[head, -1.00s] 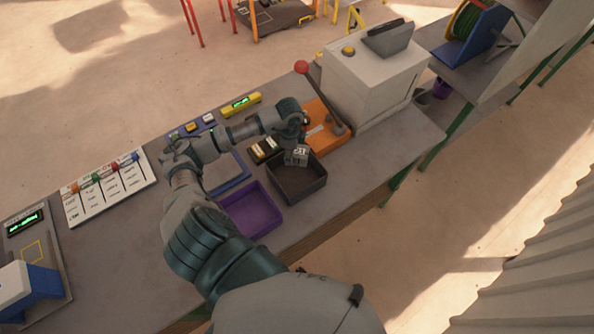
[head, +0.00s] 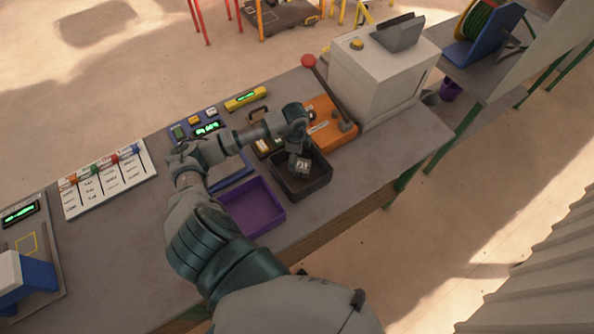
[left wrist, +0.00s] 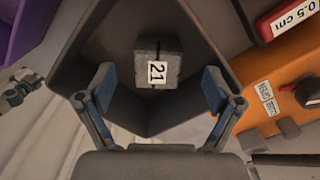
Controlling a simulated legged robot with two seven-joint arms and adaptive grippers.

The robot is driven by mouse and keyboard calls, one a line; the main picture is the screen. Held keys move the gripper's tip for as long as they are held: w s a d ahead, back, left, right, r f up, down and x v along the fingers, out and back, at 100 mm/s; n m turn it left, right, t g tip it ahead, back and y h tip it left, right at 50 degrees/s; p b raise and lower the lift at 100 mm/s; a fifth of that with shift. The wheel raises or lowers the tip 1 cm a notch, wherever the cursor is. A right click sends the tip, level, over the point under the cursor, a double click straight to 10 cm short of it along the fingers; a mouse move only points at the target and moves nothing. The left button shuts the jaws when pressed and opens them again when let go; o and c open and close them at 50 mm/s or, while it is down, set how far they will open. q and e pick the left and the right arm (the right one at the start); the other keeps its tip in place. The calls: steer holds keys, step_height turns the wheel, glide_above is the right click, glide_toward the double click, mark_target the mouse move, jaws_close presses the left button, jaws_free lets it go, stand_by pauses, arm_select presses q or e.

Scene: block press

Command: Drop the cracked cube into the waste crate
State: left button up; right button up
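The cracked cube (head: 299,164) is grey with a white number label and lies within the walls of the dark waste crate (head: 318,182). In the left wrist view the cube (left wrist: 172,75) shows the label "21" and a dark line across its face. I cannot tell for certain whether it rests on the crate floor. My left gripper (left wrist: 158,100) is above the crate (left wrist: 215,50). Its blue-padded fingers are wide apart, with the cube beyond their tips and touching neither. In the head view my left gripper (head: 300,147) partly hides the crate's back. My right gripper is not in view.
A purple tray (head: 254,207) stands left of the crate. An orange press (head: 326,124) with a red-knobbed lever is close behind it, beside a white machine (head: 375,75). A label board (head: 102,180) lies further left. The bench front edge is just ahead of the crate.

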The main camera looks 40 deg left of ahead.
arm_select(q)
steer(key=shift+d, duration=0.15)
steer(key=shift+d+r, duration=0.4)
steer(key=shift+d, duration=0.1)
steer(key=r, duration=0.2)
steer(key=shift+w+d+r, duration=0.1)
steer(key=shift+d+r, duration=0.25)
steer(key=shift+d, duration=0.05)
step_height(320, 180, up, 9)
steer(key=a, duration=0.1)
steer(key=shift+f, duration=0.15)
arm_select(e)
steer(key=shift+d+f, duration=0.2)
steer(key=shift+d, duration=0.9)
